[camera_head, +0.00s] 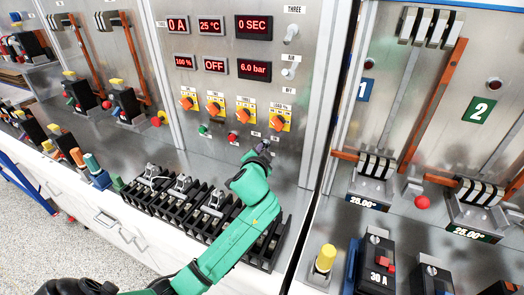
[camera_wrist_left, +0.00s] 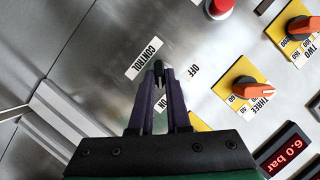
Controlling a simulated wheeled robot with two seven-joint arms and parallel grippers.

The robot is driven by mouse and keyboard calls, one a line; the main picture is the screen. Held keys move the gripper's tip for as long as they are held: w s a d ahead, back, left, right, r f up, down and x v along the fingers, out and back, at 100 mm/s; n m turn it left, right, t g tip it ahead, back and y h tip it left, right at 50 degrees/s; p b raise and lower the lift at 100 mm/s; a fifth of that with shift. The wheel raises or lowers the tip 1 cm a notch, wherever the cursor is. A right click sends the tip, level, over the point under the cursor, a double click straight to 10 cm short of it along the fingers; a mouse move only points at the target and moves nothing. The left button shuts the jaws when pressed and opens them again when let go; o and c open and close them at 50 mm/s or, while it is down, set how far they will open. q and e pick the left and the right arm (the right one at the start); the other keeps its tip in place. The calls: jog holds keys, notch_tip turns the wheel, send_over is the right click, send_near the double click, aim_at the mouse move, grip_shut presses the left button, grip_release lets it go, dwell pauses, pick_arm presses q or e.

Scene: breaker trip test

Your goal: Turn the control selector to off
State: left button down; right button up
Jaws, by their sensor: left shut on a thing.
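My left gripper (camera_head: 262,148) comes up from below to the lower right of the steel control panel (camera_head: 215,75). In the left wrist view its two dark fingers (camera_wrist_left: 159,72) are closed around a small black selector knob (camera_wrist_left: 158,68). The knob sits beside the CONTROL label (camera_wrist_left: 146,58). The OFF label (camera_wrist_left: 194,70) is to the right of the fingers, and the ON label is partly hidden behind them. I cannot tell which label the knob points to. In the head view the gripper covers the knob. My right gripper is not in view.
Orange rotary knobs (camera_head: 245,115) on yellow plates sit just above. A red button (camera_head: 232,137) and a green button (camera_head: 203,129) are left of the gripper. Black breaker holders (camera_head: 210,207) line the bench below my arm. A breaker panel (camera_head: 440,100) stands to the right.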

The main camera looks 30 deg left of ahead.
pick_arm(q)
jog(key=shift+a+n+h+p, duration=0.25)
jog(key=shift+n+h+p, duration=1.1)
jog(key=shift+n, duration=0.7)
jog(key=shift+a+n+h+p, duration=0.3)
jog(key=shift+n+h+p, duration=1.05)
jog(key=shift+n, duration=0.65)
jog(key=shift+a+n+h+p, duration=0.25)
jog(key=shift+n+h+p, duration=1.1)
jog(key=shift+n, duration=0.7)
jog(key=shift+t, duration=0.3)
jog(key=c, duration=0.9)
grip_release()
jog(key=shift+s, duration=0.1)
